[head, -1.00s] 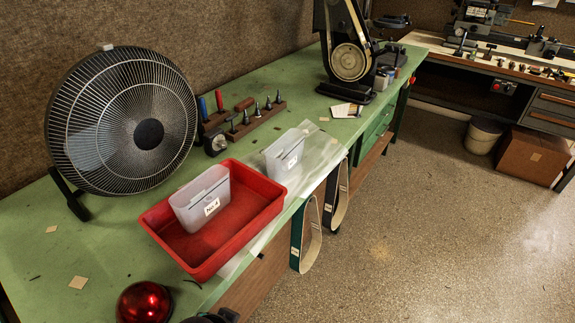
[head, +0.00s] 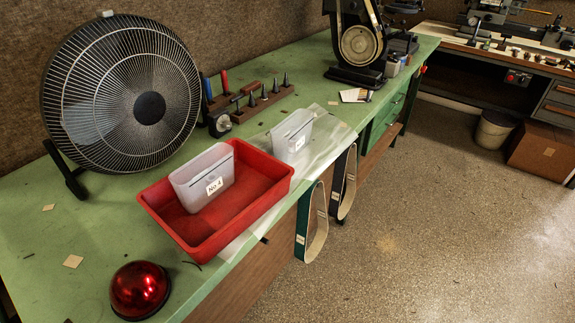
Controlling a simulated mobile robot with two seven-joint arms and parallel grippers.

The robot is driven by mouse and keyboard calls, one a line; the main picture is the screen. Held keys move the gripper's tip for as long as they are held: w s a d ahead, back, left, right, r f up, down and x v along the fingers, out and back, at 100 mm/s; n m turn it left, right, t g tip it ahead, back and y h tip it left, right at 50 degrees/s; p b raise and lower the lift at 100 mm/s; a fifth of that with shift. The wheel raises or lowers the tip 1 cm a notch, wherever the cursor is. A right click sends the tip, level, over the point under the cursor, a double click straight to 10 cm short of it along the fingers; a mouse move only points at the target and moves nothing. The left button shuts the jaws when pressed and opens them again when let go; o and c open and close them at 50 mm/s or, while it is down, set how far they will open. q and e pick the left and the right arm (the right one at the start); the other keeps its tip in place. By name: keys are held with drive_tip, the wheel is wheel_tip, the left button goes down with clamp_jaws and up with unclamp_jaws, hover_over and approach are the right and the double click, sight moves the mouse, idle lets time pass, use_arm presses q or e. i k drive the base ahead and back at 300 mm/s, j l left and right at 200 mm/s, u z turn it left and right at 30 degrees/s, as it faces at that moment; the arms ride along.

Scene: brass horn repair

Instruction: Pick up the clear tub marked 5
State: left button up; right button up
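A clear tub (head: 291,136) with a small white label stands on a clear plastic sheet on the green bench, just behind and right of the red tray. Its label is too small to read for certain. Another clear tub (head: 203,177), labelled "No. 4", stands inside the red tray (head: 262,201) toward its left side. Neither of my grippers shows in the head view now.
A large black fan (head: 122,107) stands at the bench's left. A red dome (head: 140,289) sits near the front edge. A wooden block with tools (head: 262,96) and a belt grinder (head: 358,45) stand behind. Sanding belts (head: 313,225) hang at the bench edge.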

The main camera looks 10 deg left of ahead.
sight(290, 137)
drive_tip(key=i+u, duration=0.1)
drive_tip(key=u, duration=0.35)
drive_tip(key=i+l+u, duration=0.1)
drive_tip(key=u, duration=0.4)
drive_tip(key=l+u, duration=0.15)
drive_tip(key=u, duration=0.3)
drive_tip(key=i+l+u, duration=0.3)
drive_tip(key=l, duration=0.4)
drive_tip(key=l+u, duration=0.3)
drive_tip(key=l, duration=0.4)
drive_tip(key=l+u, duration=0.25)
drive_tip(key=l, duration=0.45)
